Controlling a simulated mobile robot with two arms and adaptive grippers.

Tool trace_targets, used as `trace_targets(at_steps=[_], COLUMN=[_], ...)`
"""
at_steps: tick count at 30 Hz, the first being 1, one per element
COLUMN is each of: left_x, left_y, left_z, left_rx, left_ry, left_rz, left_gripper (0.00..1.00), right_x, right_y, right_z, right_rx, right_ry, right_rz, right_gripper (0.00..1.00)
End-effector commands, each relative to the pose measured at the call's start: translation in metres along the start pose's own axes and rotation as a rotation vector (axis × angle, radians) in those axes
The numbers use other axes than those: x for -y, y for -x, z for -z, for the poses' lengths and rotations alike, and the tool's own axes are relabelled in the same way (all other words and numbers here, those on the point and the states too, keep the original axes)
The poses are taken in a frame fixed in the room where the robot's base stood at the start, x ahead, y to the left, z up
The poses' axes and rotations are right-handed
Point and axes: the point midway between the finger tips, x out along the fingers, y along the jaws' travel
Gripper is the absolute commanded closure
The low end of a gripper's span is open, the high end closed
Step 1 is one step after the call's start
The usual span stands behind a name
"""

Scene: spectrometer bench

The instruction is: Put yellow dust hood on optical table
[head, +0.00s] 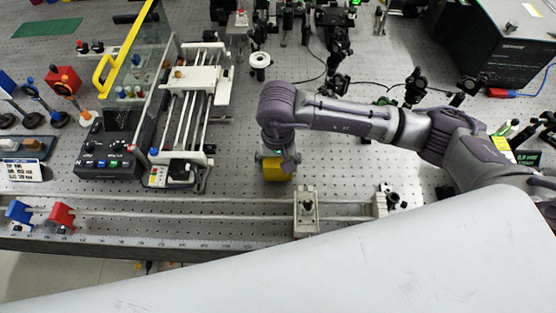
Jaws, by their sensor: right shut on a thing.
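The yellow dust hood (275,172) is a small yellow block shape directly under my right gripper (276,156). The gripper points down and is shut on the hood; the fingers are mostly hidden by the wrist from above. The hood is over the perforated grey optical table (345,160), left of centre. I cannot tell whether its underside touches the table. My left gripper is not in view.
A metal rail runs along the front edge with a carriage (306,210) on it. A motion stage (190,90) and a black control box (113,145) stand at left. Optics posts stand at the back, and a black box (500,40) at back right. Bare table surrounds the hood.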

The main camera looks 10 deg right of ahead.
Motion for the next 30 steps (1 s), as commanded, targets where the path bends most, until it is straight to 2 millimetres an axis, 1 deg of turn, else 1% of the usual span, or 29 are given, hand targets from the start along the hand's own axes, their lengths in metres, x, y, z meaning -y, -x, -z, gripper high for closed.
trace_targets(at_steps=[1, 3, 11, 16, 17, 18, 20, 21, 30], left_x=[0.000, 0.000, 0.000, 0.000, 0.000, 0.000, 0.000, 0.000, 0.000], left_y=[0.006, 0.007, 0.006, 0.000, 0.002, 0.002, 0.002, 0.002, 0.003], left_z=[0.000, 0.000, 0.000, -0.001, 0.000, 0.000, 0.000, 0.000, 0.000], left_rx=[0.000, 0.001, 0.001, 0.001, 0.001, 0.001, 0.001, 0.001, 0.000], left_ry=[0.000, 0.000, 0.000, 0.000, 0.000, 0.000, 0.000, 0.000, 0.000], left_rz=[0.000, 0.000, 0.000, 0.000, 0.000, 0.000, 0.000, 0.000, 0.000], left_gripper=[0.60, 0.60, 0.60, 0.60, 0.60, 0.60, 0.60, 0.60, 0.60], right_x=[0.000, 0.001, 0.000, 0.000, 0.000, 0.000, 0.000, 0.000, 0.000], right_y=[-0.003, -0.009, -0.012, -0.017, -0.015, -0.015, -0.015, -0.015, -0.014], right_z=[-0.001, 0.000, 0.000, 0.000, 0.000, 0.000, 0.000, 0.000, 0.000], right_rx=[0.004, 0.001, -0.001, -0.002, -0.001, -0.001, -0.001, -0.001, -0.001], right_ry=[0.000, 0.001, 0.001, 0.001, 0.001, 0.001, 0.001, 0.001, 0.001], right_rz=[-0.001, 0.001, 0.002, 0.001, 0.001, 0.001, 0.001, 0.001, 0.001], right_gripper=[0.64, 0.64, 0.64, 0.64, 0.25, 0.19, 0.09, 0.05, 0.05])
